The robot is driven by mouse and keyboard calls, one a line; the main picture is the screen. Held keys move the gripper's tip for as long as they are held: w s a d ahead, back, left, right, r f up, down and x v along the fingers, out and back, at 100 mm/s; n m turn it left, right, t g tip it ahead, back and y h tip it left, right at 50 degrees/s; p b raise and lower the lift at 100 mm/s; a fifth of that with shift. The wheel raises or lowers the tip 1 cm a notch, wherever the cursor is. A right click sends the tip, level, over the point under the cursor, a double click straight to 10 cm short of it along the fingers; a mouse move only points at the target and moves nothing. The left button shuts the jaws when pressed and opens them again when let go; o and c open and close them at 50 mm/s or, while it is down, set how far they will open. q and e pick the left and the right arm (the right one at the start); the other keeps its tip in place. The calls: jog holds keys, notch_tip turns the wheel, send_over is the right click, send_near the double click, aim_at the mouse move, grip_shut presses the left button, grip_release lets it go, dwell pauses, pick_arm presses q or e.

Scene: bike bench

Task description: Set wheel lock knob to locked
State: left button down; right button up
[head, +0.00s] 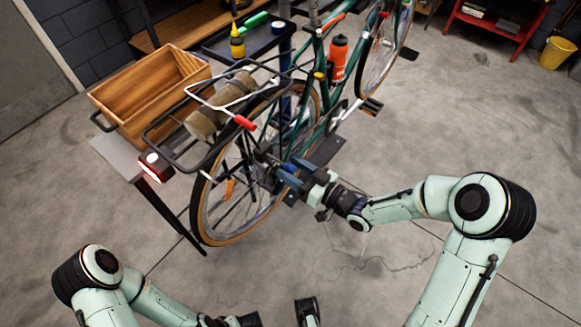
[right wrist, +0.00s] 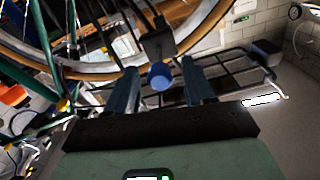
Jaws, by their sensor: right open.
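The wheel lock knob (right wrist: 160,76) is a round blue knob below a dark block (right wrist: 158,44) beside the rear wheel, in the right wrist view. My right gripper (right wrist: 161,85) is open, with its two blue fingers on either side of the knob. I cannot tell whether either finger touches it. In the head view my right gripper (head: 287,173) is at the rear wheel's hub, where it and the dark hardware hide the knob's setting. My left arm's end is at the bottom edge of the head view, partly cut off, so its jaws are unclear.
The green bicycle's rear wheel (head: 203,215) and black rack (head: 160,137) are close to my right gripper. A wooden crate (head: 125,98), a red-lit lamp (head: 153,165) and a red-tipped lever (head: 243,122) are above and left. The floor (head: 370,265) in front is clear.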

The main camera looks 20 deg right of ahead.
aim_at(286, 166)
jog(key=shift+w+a, duration=0.35)
jog(key=shift+w, duration=0.1)
grip_shut()
jog(key=shift+b+x, duration=0.6)
jog(key=shift+x, duration=0.8)
grip_release()
jog(key=v, duration=1.3)
jog(key=shift+s+p, duration=0.15)
jog(key=shift+p, duration=0.15)
jog(key=shift+d, duration=0.15)
jog(key=shift+c, duration=0.3)
